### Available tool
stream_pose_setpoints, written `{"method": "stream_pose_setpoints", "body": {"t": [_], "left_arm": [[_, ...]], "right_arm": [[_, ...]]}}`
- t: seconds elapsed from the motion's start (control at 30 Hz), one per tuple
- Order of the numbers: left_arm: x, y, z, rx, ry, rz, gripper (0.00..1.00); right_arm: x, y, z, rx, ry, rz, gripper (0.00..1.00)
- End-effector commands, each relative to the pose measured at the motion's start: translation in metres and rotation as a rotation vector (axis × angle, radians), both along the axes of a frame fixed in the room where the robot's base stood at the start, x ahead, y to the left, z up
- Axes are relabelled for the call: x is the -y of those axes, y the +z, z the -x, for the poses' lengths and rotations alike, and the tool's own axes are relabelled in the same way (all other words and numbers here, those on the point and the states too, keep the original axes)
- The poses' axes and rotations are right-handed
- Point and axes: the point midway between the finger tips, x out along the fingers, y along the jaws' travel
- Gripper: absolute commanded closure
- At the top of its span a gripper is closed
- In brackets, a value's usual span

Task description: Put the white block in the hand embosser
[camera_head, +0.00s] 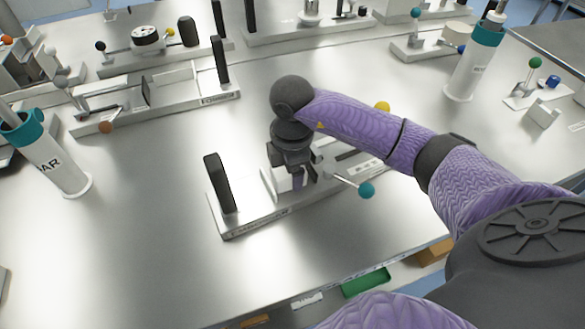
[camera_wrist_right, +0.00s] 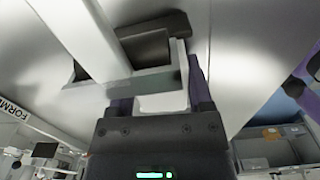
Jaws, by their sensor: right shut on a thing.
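The hand embosser, which I take to be the middle fixture, has a pale base (camera_head: 242,222) and an upright black plate (camera_head: 219,183); its front label is too small to read surely. My right gripper (camera_head: 291,182) points down over this base, right of the black plate. In the right wrist view the gripper (camera_wrist_right: 160,92) is shut on the white block (camera_wrist_right: 161,104), which sits between its purple fingers. Pale frame parts (camera_wrist_right: 150,82) lie close beyond the fingertips. Whether the block touches the fixture I cannot tell. My left gripper is out of view.
A teal-tipped lever (camera_head: 366,190) sticks out at the fixture's right. White cylinders with teal rims stand at left (camera_head: 58,165) and upper right (camera_head: 472,65). Another fixture (camera_head: 165,105) stands behind left. The metal table is clear left of the middle fixture.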

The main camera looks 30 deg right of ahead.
Motion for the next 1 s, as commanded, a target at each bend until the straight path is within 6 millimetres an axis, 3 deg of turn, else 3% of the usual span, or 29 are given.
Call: {"method": "stream_pose_setpoints", "body": {"t": [0.17,0.2,0.33,0.63,1.0], "left_arm": [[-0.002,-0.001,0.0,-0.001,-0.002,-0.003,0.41],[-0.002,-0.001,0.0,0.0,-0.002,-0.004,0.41],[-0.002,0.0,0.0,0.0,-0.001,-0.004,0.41],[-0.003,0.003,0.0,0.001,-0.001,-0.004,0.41],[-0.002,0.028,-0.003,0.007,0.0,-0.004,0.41]], "right_arm": [[0.0,-0.002,0.0,0.0,-0.001,0.0,1.0],[0.0,-0.002,0.0,0.0,-0.001,0.0,0.28],[0.0,-0.001,0.0,0.0,-0.001,0.0,0.01],[0.0,0.007,-0.001,0.003,-0.001,0.0,0.0],[0.0,0.104,-0.001,0.006,-0.001,0.0,0.0]]}}
